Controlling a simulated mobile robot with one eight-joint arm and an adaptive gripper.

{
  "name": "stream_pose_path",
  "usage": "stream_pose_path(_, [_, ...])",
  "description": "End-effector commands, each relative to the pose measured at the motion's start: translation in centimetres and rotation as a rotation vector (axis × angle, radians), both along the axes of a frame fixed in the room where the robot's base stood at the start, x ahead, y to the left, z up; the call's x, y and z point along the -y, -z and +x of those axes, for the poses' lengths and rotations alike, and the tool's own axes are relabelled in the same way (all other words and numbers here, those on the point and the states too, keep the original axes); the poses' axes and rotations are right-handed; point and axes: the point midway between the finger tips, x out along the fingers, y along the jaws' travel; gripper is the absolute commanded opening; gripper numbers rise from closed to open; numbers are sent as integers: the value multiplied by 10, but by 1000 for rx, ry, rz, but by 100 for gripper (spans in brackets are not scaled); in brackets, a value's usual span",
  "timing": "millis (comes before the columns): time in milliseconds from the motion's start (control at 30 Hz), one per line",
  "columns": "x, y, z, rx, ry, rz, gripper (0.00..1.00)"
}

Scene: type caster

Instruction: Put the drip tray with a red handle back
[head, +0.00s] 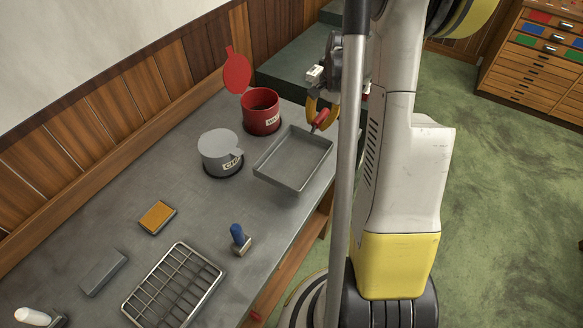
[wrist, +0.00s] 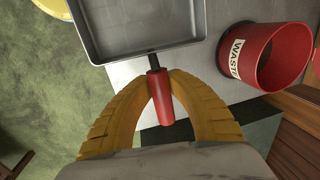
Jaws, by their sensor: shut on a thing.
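The drip tray (head: 292,160) is a shallow grey rectangular pan, at the far right part of the bench in the head view. Its red handle (wrist: 160,97) points toward my gripper. My gripper (wrist: 160,76) has its yellow fingers closed on the red handle, one on each side. The tray (wrist: 140,47) extends away from the fingers at the top of the wrist view and is empty where it shows. In the head view my gripper (head: 319,112) is partly hidden behind my arm. I cannot tell whether the tray touches the bench.
A red WASTE can (head: 261,118) with its lid open and a grey lidded can (head: 222,158) stand close left of the tray. A wire rack (head: 174,287), a blue-handled tool (head: 239,238) and an orange-topped block (head: 157,217) lie nearer. Bare bench (head: 185,185) lies between.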

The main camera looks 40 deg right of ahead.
Motion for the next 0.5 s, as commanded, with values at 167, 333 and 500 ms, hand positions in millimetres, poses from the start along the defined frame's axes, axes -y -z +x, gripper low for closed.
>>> stream_pose_path(167, [-44, 29, -5, -1, -4, 0, 0])
stream_pose_path(333, [-67, 41, -7, -1, -2, 0, 0])
stream_pose_path(500, [-71, 50, -7, 0, 0, 0, 0])
